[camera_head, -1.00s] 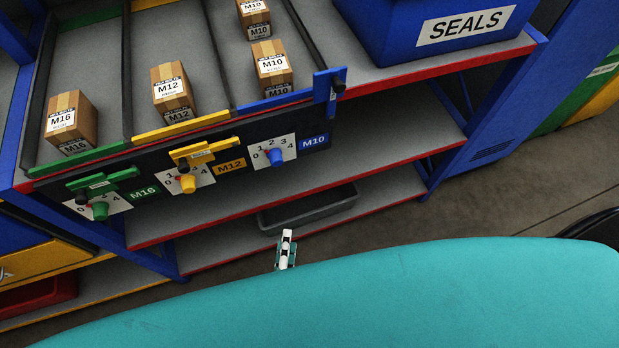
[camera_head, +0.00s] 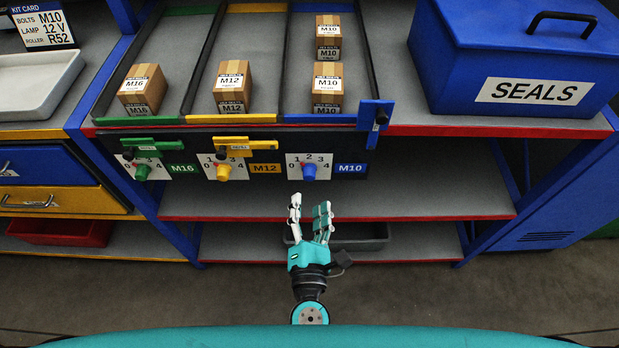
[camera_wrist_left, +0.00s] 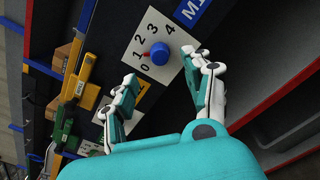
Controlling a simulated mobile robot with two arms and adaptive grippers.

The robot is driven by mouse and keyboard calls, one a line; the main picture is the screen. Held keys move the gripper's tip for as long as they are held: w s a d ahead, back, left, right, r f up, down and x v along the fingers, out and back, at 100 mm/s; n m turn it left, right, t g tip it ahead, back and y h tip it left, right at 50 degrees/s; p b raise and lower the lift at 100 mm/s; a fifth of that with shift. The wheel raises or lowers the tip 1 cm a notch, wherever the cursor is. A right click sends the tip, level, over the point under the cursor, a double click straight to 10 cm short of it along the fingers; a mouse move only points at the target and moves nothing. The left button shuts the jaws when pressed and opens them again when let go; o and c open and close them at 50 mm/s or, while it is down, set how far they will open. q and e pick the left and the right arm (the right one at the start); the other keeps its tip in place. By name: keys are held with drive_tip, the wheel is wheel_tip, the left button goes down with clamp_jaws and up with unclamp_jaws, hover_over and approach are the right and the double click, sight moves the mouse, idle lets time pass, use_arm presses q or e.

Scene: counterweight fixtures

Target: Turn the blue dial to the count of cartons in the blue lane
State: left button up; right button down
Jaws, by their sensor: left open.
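The blue dial (camera_head: 309,172) sits on a white plate numbered 0 to 4, beside the M10 label. In the left wrist view the dial (camera_wrist_left: 160,56) has a red pointer that appears to face the 1. The blue lane (camera_head: 300,119) holds two visible M10 cartons, a front one (camera_head: 328,88) and one behind it (camera_head: 328,39). My left gripper (camera_head: 309,206) is open and empty, below the dial in the head view. In the left wrist view its fingers (camera_wrist_left: 165,88) are spread, with the dial beyond the tips. My right gripper is not in view.
The yellow dial (camera_head: 223,172) and green dial (camera_head: 142,172) are to the left, with yellow and green brackets above them. A blue latch (camera_head: 374,117) sticks out at the blue lane's right end. A grey tray (camera_head: 365,243) lies on the lower shelf. A blue SEALS box (camera_head: 515,60) stands at right.

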sight(309, 179)
use_arm(q)
drive_tip(key=w, duration=0.6)
drive_tip(key=shift+w+p, duration=0.35)
drive_tip(key=shift+p, duration=0.05)
clamp_jaws()
